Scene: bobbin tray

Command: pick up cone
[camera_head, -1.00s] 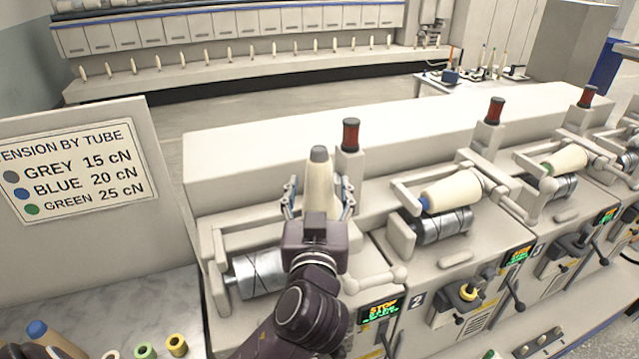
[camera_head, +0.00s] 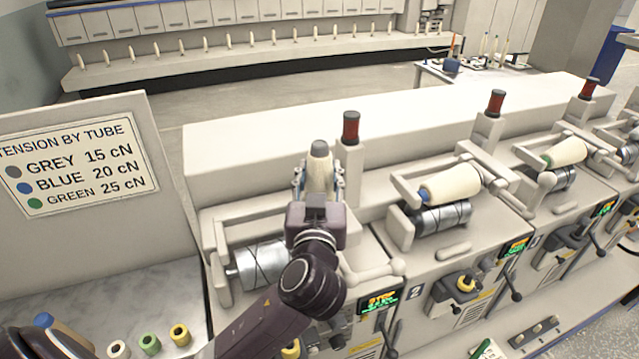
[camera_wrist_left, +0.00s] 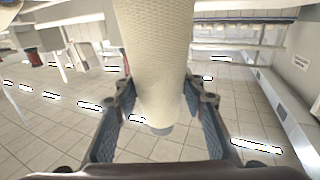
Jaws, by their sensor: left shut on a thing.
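A cream yarn cone (camera_head: 319,170) with a grey tube tip stands upright in my left gripper (camera_head: 319,186), above the first winding unit. In the left wrist view the cone (camera_wrist_left: 157,60) runs down between the two fingers, which press on its sides, with its grey tip at the lower end. The left gripper (camera_wrist_left: 160,118) is shut on it. The cone looks clear of the grey metal drum (camera_head: 262,266) below and to the left. My palm hides the cone's lower part in the head view. My right gripper is not in view.
A second unit holds a cone with a blue tip (camera_head: 450,186), and a third holds a green-tipped cone (camera_head: 566,152).

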